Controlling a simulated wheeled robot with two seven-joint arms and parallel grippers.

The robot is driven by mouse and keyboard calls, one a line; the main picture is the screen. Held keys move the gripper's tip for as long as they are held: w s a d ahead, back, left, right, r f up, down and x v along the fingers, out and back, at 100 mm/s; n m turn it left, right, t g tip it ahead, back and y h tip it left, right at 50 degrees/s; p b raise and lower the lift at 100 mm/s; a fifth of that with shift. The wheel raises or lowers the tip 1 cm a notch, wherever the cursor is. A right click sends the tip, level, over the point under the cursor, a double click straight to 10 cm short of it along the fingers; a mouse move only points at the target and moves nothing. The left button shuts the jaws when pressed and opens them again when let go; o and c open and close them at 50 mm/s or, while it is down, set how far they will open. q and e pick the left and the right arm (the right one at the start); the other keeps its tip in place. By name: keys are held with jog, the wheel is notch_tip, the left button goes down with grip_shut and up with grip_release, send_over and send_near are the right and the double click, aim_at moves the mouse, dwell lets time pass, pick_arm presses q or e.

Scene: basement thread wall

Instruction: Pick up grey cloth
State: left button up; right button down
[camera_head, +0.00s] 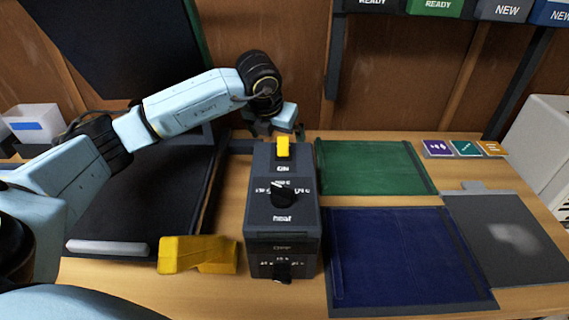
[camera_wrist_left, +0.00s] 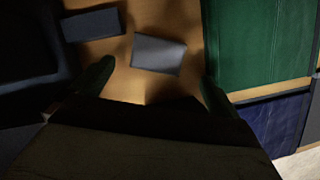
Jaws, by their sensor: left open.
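A small grey rectangular piece, which looks like the grey cloth (camera_wrist_left: 159,54), lies flat on the wooden table in the left wrist view. It sits ahead of and between my left gripper's fingers (camera_wrist_left: 155,86), which are spread apart with nothing between them. In the head view my left gripper (camera_head: 275,128) points down just behind the dark control box. The cloth is hidden there behind the box and gripper. My right gripper is in neither view.
The control box (camera_head: 283,235) has knobs and a yellow switch (camera_head: 283,148). Right of it lie a green mat (camera_head: 370,167), a blue mat (camera_head: 405,258) and a grey board (camera_head: 525,270). A yellow object (camera_head: 197,254) lies left. A dark press bed (camera_head: 130,215) stands further left.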

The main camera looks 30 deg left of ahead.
pick_arm(q)
jog(key=x, duration=0.4)
jog(key=shift+d, duration=0.1)
jog(key=b+x, duration=0.1)
jog(key=x, duration=0.3)
jog(key=shift+f+b, duration=0.3)
jog(key=shift+f, duration=0.1)
jog(key=shift+w+f, duration=0.15)
jog(key=shift+f, duration=0.2)
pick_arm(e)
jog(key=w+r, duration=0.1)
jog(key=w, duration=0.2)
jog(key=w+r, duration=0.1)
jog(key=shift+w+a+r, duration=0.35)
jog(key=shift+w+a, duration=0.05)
pick_arm(q)
jog(key=c, duration=0.8)
jog(key=shift+r, duration=0.15)
jog(key=shift+r, duration=0.35)
notch_tip(320, 180, up, 9)
jog(key=p, duration=0.1)
jog(key=shift+p, duration=0.4)
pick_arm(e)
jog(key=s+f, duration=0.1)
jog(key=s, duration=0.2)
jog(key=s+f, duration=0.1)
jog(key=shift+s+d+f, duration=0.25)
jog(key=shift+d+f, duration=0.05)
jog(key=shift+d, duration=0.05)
